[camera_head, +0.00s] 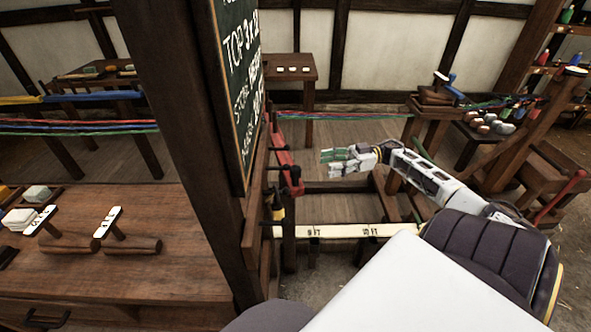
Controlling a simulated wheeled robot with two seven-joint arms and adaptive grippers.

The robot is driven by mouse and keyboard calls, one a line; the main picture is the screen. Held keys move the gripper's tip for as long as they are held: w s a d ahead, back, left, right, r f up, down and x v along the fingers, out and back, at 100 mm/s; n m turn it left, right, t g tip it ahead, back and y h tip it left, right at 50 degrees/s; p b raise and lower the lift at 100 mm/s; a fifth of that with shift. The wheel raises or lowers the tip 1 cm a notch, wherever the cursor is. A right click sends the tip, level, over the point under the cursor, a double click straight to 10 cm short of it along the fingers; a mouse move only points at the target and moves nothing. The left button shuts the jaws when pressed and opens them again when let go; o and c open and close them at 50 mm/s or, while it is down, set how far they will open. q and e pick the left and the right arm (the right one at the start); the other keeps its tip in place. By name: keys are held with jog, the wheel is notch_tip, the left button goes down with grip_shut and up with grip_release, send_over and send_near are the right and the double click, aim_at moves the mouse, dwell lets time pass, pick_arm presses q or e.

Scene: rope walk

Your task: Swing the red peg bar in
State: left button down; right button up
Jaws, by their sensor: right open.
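The red peg bar (282,145) is a narrow red piece with dark round pegs, on the right side of the dark post in the middle of the view. My right arm reaches in from the right. My right gripper (329,161) is open and empty, with its green-padded fingers pointing left toward the bar. In the picture a gap shows between the fingertips and the bar. The post and chalkboard stand close to the bar's left side. My left gripper is not in view.
The dark post (180,120) carries a chalkboard (238,70). A workbench (165,235) with wooden tools is at left. Coloured ropes (345,116) cross behind my gripper. A pale marked strip (340,231) lies below it. A small table (290,72) stands at the back.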

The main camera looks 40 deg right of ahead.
aim_at(295, 169)
jog(key=x, duration=1.2)
jog(key=shift+c, duration=0.4)
grip_shut()
